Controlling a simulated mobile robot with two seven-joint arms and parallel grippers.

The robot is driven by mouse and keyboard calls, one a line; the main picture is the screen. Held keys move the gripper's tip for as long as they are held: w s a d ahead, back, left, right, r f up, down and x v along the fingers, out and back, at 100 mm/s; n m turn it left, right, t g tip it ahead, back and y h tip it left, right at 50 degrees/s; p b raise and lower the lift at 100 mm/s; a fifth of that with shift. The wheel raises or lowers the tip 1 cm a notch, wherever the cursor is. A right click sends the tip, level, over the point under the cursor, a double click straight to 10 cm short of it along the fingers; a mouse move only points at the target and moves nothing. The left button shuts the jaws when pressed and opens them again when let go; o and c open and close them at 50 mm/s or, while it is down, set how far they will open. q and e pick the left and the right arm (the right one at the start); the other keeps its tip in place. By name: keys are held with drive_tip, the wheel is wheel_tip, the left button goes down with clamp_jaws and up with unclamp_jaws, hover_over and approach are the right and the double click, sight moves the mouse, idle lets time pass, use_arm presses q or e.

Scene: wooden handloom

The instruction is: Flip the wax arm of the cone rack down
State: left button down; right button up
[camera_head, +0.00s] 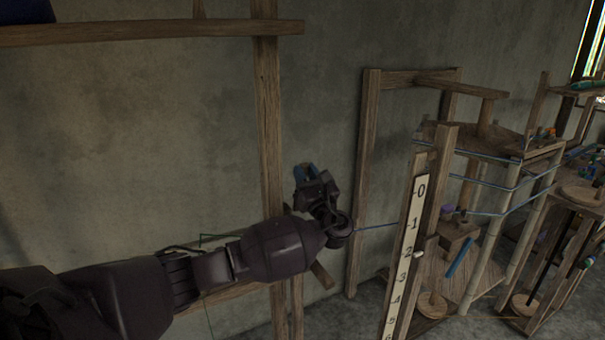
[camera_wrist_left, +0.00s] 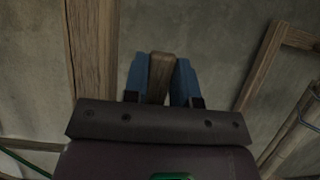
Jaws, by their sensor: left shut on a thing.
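My left gripper (camera_head: 304,172) is raised in front of the wall, beside a tall wooden post (camera_head: 268,110). In the left wrist view its two blue fingers (camera_wrist_left: 159,80) are shut on a narrow wooden bar (camera_wrist_left: 158,66), which looks like the wax arm. The bar's end shows between the fingertips, and the wrist housing hides the rest. In the head view the gripper and my left arm cover the bar. I cannot tell for sure which frame is the cone rack. My right gripper is not in view.
A wooden stand with a numbered scale (camera_head: 412,235) stands to the right of my gripper. A blue thread (camera_head: 375,226) runs between them. Wooden frames with bobbins and discs (camera_head: 432,304) crowd the right side. A shelf bar (camera_head: 130,32) crosses the upper left.

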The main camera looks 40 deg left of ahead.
use_arm(q)
drive_tip(key=c, duration=0.9)
unclamp_jaws()
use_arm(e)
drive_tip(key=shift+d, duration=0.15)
